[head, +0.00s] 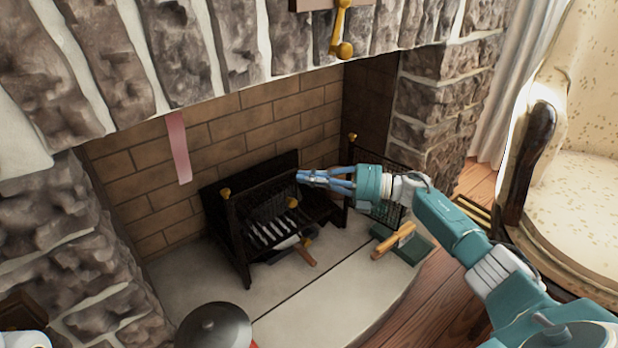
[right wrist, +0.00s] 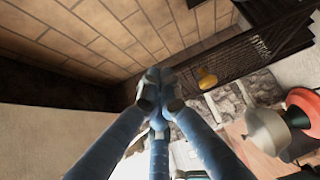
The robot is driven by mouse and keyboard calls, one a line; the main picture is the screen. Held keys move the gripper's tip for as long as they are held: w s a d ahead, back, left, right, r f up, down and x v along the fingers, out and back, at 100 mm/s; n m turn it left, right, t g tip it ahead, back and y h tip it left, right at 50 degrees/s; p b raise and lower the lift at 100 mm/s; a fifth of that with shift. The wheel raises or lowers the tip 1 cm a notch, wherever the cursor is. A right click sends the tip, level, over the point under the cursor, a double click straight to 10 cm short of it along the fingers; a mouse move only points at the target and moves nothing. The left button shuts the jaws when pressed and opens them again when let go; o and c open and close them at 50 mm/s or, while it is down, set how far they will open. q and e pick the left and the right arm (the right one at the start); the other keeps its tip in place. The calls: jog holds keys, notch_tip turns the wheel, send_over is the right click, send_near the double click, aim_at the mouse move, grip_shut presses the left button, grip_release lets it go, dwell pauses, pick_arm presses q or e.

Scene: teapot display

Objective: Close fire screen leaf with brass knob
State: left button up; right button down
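A black fire screen with mesh leaves stands in the fireplace opening. One mesh leaf (head: 382,209) angles out at the right, partly hidden behind my right arm. Brass knobs show at the left post (head: 225,193), at the front middle (head: 292,203) and at the back right (head: 353,137). My right gripper (head: 301,177) is in front of the dark back panel, with its fingers together and nothing seen between them. In the right wrist view, its fingertips (right wrist: 160,82) meet left of a brass knob (right wrist: 207,78) beside black mesh (right wrist: 242,55), apart from it.
A brush with a wooden handle (head: 395,240) lies on the hearth near a green box (head: 412,248). A dark round lid (head: 213,328) is at the front. An armchair (head: 575,190) stands right. Stone walls flank the opening. The front hearth slab (head: 335,300) is mostly clear.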

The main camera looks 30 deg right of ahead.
jog(key=shift+w+a+r, duration=0.25)
jog(key=shift+w+r, duration=0.05)
jog(key=shift+r, duration=0.15)
notch_tip(320, 180, up, 9)
jog(key=shift+s+d, duration=0.2)
jog(key=shift+s, duration=0.1)
